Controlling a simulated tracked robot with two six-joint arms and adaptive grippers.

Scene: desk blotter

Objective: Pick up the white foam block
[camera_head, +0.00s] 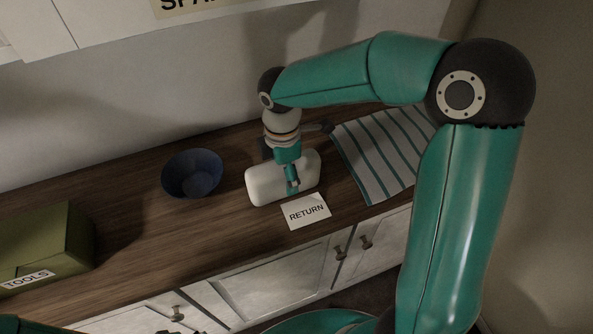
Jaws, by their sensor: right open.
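The white foam block (266,184) lies on the wooden counter near the middle of the view, behind a small card. My right gripper (293,187) points down at the block, with one finger visible in front of its near face. The gripper is open. Its far finger is hidden, so I cannot tell whether the fingers touch the block. My left gripper is not in view.
A dark blue bowl (192,172) stands left of the block. A white card reading RETURN (306,211) lies in front of it. A striped cloth (375,155) lies to the right. A green TOOLS box (45,245) stands at the far left. Counter between box and bowl is clear.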

